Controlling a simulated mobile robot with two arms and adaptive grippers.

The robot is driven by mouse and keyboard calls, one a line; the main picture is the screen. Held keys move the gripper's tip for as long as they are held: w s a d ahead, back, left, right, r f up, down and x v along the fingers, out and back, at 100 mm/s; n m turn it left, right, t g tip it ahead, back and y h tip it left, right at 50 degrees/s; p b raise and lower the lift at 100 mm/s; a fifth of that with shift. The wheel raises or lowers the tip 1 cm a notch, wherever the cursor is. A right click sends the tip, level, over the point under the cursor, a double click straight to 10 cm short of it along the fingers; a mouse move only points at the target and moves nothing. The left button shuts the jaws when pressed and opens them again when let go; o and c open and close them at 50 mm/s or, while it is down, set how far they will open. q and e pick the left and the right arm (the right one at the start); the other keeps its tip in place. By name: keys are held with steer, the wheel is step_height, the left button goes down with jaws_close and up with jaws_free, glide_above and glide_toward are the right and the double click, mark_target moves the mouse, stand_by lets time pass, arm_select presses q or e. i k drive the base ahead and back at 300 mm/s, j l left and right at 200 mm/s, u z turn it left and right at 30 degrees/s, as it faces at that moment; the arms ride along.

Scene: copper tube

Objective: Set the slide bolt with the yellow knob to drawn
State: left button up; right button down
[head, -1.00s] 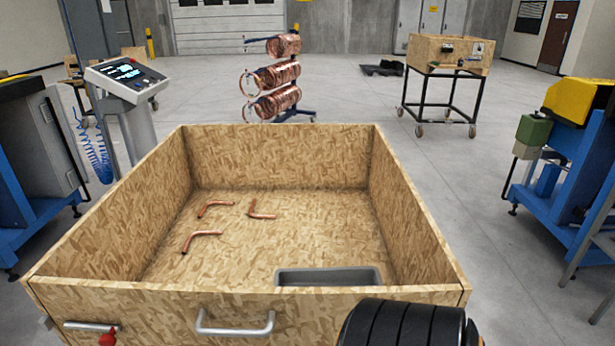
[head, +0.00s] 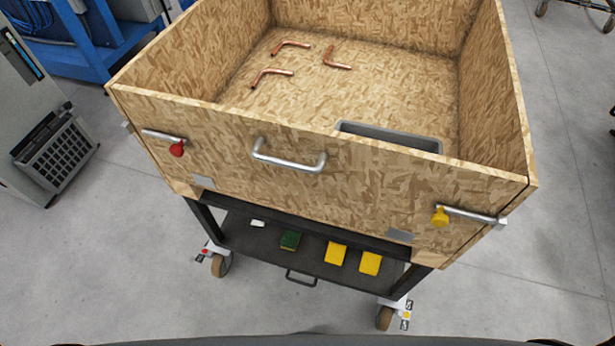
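The slide bolt with the yellow knob (head: 440,215) is on the front panel of the wooden crate (head: 230,122), near its right corner. Its metal rod (head: 472,214) runs right from the knob to a bracket (head: 501,222) at the corner edge. Whether the rod's end sits inside the bracket is too small to tell. A second slide bolt with a red knob (head: 177,149) is near the left corner. Neither of my grippers shows in the head view.
The crate stands on a dark wheeled cart with a lower shelf (head: 262,244) holding yellow and green blocks. A metal handle (head: 288,160) projects from the front panel. Bent copper tubes (head: 292,45) and a grey tray (head: 390,134) lie inside. The floor in front is clear.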

mark_target(439, 219)
steer(key=l+z, duration=0.1)
steer(key=z, duration=1)
